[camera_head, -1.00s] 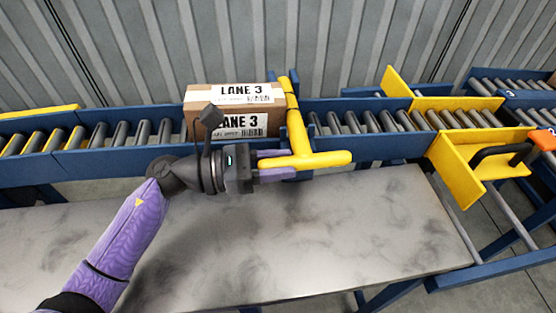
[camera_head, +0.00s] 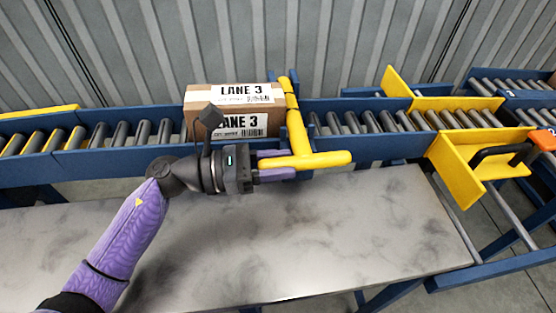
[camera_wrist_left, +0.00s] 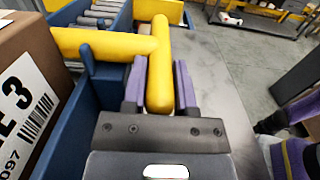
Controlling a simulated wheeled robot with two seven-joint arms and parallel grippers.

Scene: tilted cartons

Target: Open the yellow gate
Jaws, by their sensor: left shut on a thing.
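The yellow gate (camera_head: 297,130) lies across the roller conveyor, and its T-shaped handle (camera_head: 325,159) sticks out over the near side rail. My left gripper (camera_head: 275,166) is shut on the handle. In the left wrist view, the purple fingers (camera_wrist_left: 160,85) stand on both sides of the yellow handle bar (camera_wrist_left: 160,75). A brown carton labelled LANE 3 (camera_head: 228,122) stands on the rollers directly left of the gate, close against it. My right gripper is not seen in the head view.
Empty rollers (camera_head: 350,122) run on to the right of the gate. Yellow guide plates and a black handle (camera_head: 500,155) stand further right. A grey marble-like table top (camera_head: 330,225) lies clear in front of the conveyor.

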